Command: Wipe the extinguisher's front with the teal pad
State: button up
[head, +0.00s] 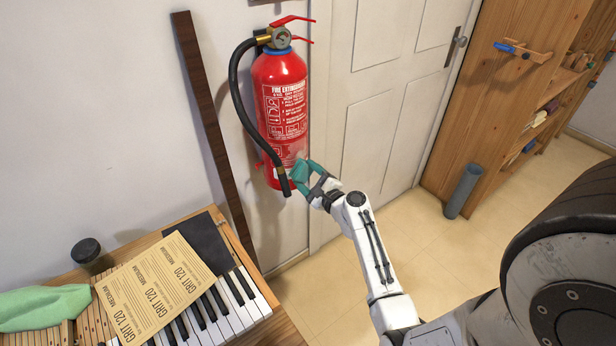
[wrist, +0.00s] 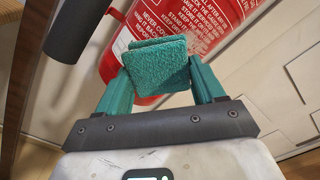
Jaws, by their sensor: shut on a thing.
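The red fire extinguisher (head: 284,105) hangs on the white wall beside the door, its front label facing out and its black hose looping down the left side. My gripper (head: 308,178) is at the lower front of the extinguisher, near the hose end. In the wrist view, my gripper (wrist: 160,85) has its teal fingers shut on the teal pad (wrist: 156,62). The pad is in front of the extinguisher's red lower body (wrist: 190,25) and hides part of its label. I cannot tell whether the pad touches the surface.
The black hose nozzle (head: 284,186) hangs just left of my gripper; it also shows in the wrist view (wrist: 78,28). A piano keyboard (head: 225,308) with sandpaper sheets (head: 155,285) and a green cloth (head: 42,306) is at lower left. A grey cylinder (head: 463,190) stands by the wooden shelf.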

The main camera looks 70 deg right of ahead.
aim_at(306, 165)
jog(key=shift+x, duration=0.85)
jog(key=shift+s+d+b, duration=0.45)
jog(key=shift+s+d, duration=0.1)
jog(key=shift+d, duration=0.3)
jog(key=shift+s+d+b, duration=0.4)
jog(key=shift+s+d, duration=0.15)
jog(key=shift+d, duration=0.25)
jog(key=shift+w+r+p, duration=0.1)
jog(key=shift+r+p, duration=0.75)
jog(key=shift+r, duration=0.15)
jog(key=shift+w+a+p, duration=0.25)
jog(key=shift+w+a, duration=0.3)
jog(key=shift+a, duration=0.3)
jog(key=shift+w+a+p, duration=0.2)
jog(key=shift+w+a, duration=0.35)
jog(key=shift+a, duration=0.3)
jog(key=shift+s+r+p, duration=0.1)
jog(key=shift+r+p, duration=0.85)
jog(key=shift+s+d+f+b, duration=0.15)
jog(key=shift+s+d+b, duration=0.1)
jog(key=shift+d+b, duration=0.15)
jog(key=shift+s+d+b, duration=0.25)
jog(key=shift+s+d, duration=0.1)
jog(key=shift+d, duration=0.35)
jog(key=shift+s+d+b, duration=0.2)
jog(key=shift+s+d, duration=0.15)
jog(key=shift+d, duration=0.3)
